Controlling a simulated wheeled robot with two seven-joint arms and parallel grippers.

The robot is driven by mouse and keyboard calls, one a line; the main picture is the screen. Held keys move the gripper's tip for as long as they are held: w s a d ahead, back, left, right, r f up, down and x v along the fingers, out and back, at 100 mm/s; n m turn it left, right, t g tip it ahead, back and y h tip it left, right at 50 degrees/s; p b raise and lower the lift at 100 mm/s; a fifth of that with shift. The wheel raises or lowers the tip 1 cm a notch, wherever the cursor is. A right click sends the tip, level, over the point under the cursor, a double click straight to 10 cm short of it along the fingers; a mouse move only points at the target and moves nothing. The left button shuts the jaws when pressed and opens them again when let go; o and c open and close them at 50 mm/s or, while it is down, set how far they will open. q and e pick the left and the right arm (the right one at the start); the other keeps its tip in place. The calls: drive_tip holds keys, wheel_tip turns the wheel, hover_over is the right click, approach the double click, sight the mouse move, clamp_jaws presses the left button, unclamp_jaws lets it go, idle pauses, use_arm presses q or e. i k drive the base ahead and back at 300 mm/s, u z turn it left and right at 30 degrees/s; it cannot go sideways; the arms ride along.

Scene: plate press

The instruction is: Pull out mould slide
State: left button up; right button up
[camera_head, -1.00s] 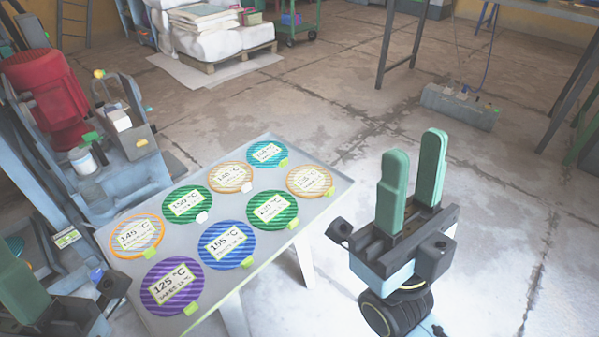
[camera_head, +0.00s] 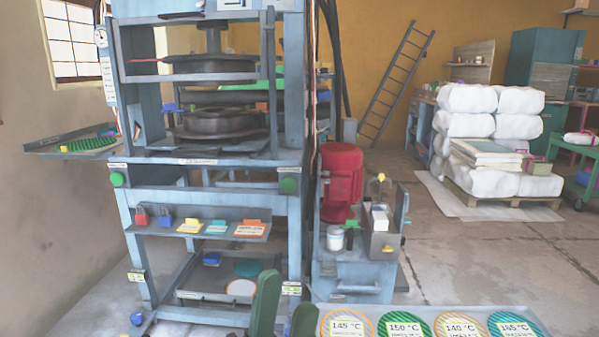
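The blue-grey press frame (camera_head: 293,95) stands left of centre. Inside it, the dark round lower mould (camera_head: 212,124) rests on a flat bed, in line with the frame opening. A second dark round part (camera_head: 195,68) hangs above it, with a gap between. I cannot clearly make out the slide's edge or handle. My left gripper (camera_head: 286,300) shows at the bottom edge as two green fingers with a gap between them. It is open and empty, low in front of the press and apart from the mould. My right gripper is out of view.
A table with round temperature-labelled plates (camera_head: 404,327) is at the bottom right. A red motor (camera_head: 341,180) stands right of the press. A side shelf (camera_head: 45,145) sticks out at left. A lower tray (camera_head: 188,294) holds several discs.

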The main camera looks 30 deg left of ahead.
sight(197, 135)
drive_tip(key=u, duration=2.05)
drive_tip(key=i, duration=0.45)
drive_tip(key=u, duration=0.6)
drive_tip(key=i, duration=1.5)
drive_tip(key=z, duration=0.6)
